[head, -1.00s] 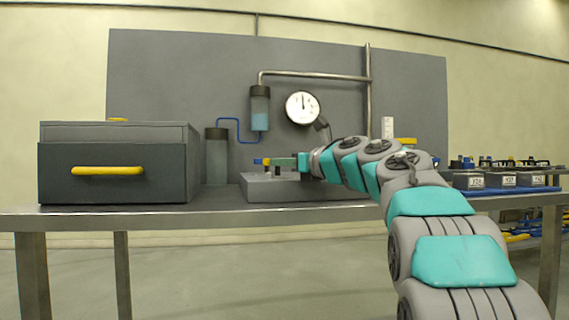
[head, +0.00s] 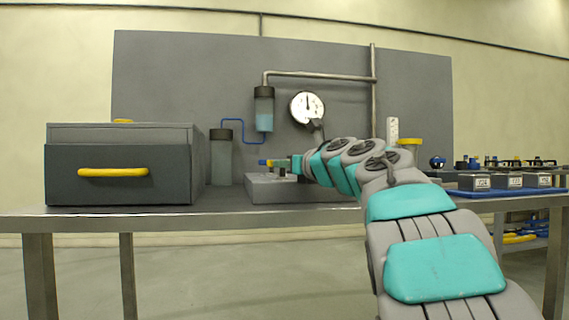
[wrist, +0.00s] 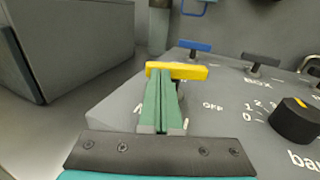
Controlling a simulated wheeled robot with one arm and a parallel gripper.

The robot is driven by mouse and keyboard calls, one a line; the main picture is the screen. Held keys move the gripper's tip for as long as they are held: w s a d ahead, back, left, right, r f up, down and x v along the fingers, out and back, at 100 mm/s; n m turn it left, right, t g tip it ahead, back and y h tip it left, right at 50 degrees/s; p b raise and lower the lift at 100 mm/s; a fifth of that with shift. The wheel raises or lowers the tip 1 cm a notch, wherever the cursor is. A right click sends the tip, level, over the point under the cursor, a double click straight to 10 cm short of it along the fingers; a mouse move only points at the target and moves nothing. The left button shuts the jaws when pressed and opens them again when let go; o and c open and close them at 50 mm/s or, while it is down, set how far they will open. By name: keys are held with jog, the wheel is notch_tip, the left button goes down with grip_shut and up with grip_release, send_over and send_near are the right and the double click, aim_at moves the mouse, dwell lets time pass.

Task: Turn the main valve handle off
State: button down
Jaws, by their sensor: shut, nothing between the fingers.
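The yellow T-shaped handle (wrist: 195,72) stands on the sloped grey panel (wrist: 112,108); its bar lies crosswise in the wrist view. White lettering beside it is partly hidden by my fingers, and "OFF" is printed to its right. My gripper (wrist: 160,75) is shut and empty, its green fingers pressed together. The fingertips overlap the left part of the handle's bar in the wrist view; I cannot tell whether they touch it. In the head view my gripper (head: 285,164) is over the grey panel block (head: 262,190), and the handle there is too small to make out.
A blue handle (wrist: 195,46), a dark handle (wrist: 262,60) and a black dial knob (wrist: 297,120) share the panel. A dark drawer box (head: 120,175) stands at left. A pressure gauge (head: 307,107) hangs behind. Several labelled bins (head: 515,181) sit at right.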

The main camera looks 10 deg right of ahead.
jog(key=shift+a+r+m+t+h+p, duration=0.3)
jog(key=shift+m+h+p, duration=0.2)
jog(key=shift+h, duration=0.2)
jog(key=m+h+p, duration=0.1)
jog(key=h+p, duration=0.1)
jog(key=shift+w+a+m+h, duration=0.1)
jog(key=shift+a+m+h, duration=0.15)
jog(key=shift+m+h, duration=0.15)
jog(key=shift+w+a+m+t+h+p, duration=0.15)
jog(key=shift+m+t+h+p, duration=0.35)
jog(key=shift+p, duration=0.55)
jog(key=shift+a+f+m+h+p, duration=0.15)
jog(key=shift+m+h+p, duration=0.15)
jog(key=shift+h+p, duration=0.45)
jog(key=shift+f, duration=0.1)
